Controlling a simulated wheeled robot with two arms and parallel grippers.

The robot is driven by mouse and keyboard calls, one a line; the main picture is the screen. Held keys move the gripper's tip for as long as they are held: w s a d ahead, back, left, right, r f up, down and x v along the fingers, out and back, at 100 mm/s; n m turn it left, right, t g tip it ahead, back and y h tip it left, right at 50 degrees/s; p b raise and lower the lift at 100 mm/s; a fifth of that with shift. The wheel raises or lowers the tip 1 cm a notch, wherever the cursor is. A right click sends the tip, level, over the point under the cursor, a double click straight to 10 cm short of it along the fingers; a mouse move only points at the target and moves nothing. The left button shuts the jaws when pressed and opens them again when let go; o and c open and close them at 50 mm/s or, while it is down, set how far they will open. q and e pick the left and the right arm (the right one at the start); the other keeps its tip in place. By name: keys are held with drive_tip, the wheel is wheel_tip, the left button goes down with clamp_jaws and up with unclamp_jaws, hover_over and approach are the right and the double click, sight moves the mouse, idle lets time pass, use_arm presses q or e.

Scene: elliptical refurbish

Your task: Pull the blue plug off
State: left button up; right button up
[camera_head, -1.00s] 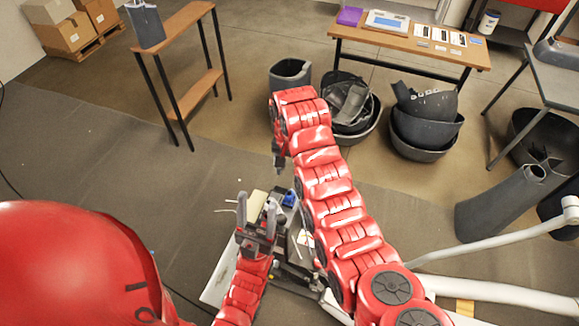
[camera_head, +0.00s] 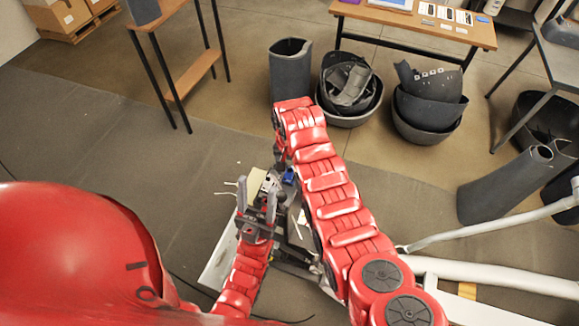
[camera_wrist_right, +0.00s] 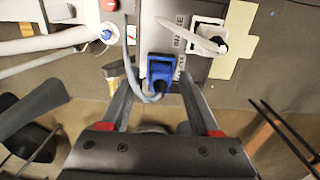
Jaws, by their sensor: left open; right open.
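The blue plug (camera_head: 288,176) sits on the grey machine panel in the head view. In the right wrist view the blue plug (camera_wrist_right: 161,72) is in the panel with a grey cable running from it. My right gripper (camera_wrist_right: 158,78) is open, its two fingers on either side of the plug; I cannot tell whether they touch it. In the head view my right gripper (camera_head: 281,160) is mostly hidden at the end of its arm, just above the plug. My left gripper (camera_head: 257,190) is open, fingers pointing up, left of the plug and in front of the panel.
A white plug with a cable (camera_wrist_right: 205,45) is right of the blue one, and a round blue-and-white connector (camera_wrist_right: 106,33) is left. Dark bins (camera_head: 428,105) and a wooden table (camera_head: 420,22) stand behind.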

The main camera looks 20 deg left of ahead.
clamp_jaws()
idle(0.5)
idle(1.4)
